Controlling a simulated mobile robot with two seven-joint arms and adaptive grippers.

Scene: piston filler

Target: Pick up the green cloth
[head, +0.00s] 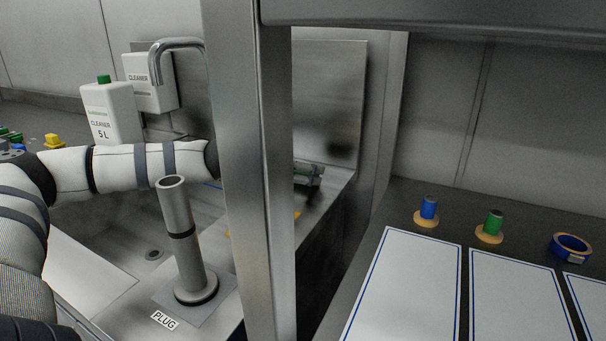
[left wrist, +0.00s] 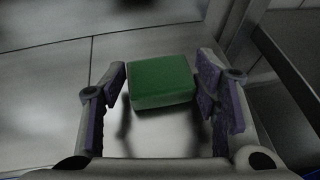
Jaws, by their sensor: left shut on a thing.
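The green cloth (left wrist: 162,80) shows in the left wrist view as a folded, block-like green pad between the two fingers of my left gripper (left wrist: 165,100). My left gripper is shut on it, though its edges against the finger pads are hard to make out. In the head view my left arm reaches over the sink from the left and passes behind a steel post. Only part of the left gripper (head: 309,176) shows to the right of that post, and the cloth is hardly discernible there. My right gripper is in neither view.
The steel post (head: 262,190) stands in front of the sink. An upright steel pipe (head: 182,245) stands by the PLUG label, below my arm. A white cleaner can (head: 110,115) and a tap (head: 172,48) are behind. White boards (head: 405,290) lie on the right counter.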

